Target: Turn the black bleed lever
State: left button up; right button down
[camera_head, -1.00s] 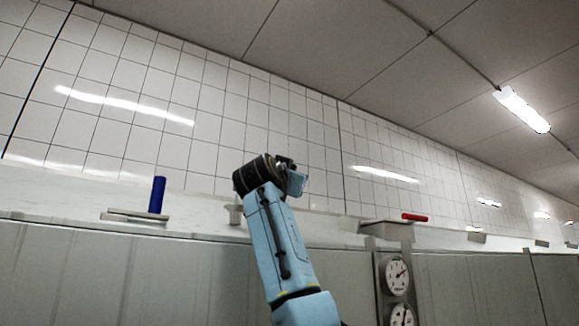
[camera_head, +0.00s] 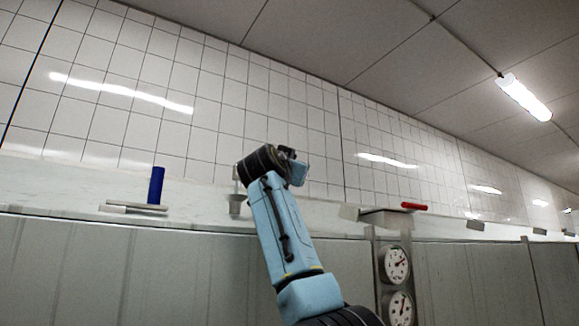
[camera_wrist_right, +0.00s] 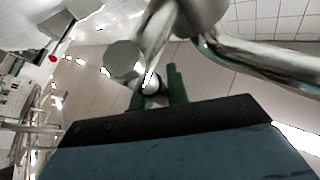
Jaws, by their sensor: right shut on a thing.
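In the right wrist view, the dark green fingers of my right gripper (camera_wrist_right: 157,90) are closed around a small dark piece, which I take to be the black bleed lever (camera_wrist_right: 153,86). Its end shows between the fingers, beside bright metal pipework; most of it is hidden. In the head view, my light blue right arm rises from the bottom in front of the grey wall, and its gripper cannot be made out. No black lever can be made out there. My left gripper is in neither view.
In the head view, a blue upright handle (camera_head: 156,185) stands on the ledge at left and a red handle (camera_head: 413,206) at right. Two round gauges (camera_head: 397,264) hang below the red handle. A grey fitting (camera_head: 237,206) is just left of my arm. Curved metal pipes (camera_wrist_right: 265,62) crowd my right gripper.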

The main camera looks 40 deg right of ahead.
jog(key=shift+s+d+f+m+g+y, duration=0.1)
jog(key=shift+d+f+m+g+y, duration=0.4)
jog(key=shift+m, duration=0.25)
jog(key=shift+s+d+f+m+g+y, duration=0.1)
jog(key=shift+d+f+m+g+y, duration=0.3)
jog(key=shift+m+g, duration=0.35)
jog(key=shift+d+f+m+g+y, duration=0.3)
jog(key=shift+f+m+g+y, duration=0.15)
jog(key=shift+m, duration=0.35)
jog(key=c, duration=1.4)
grip_release()
jog(key=shift+o, duration=0.2)
jog(key=b+v, duration=0.5)
jog(key=v, duration=0.8)
jog(key=shift+s+r+b, duration=0.15)
jog(key=shift+b, duration=0.15)
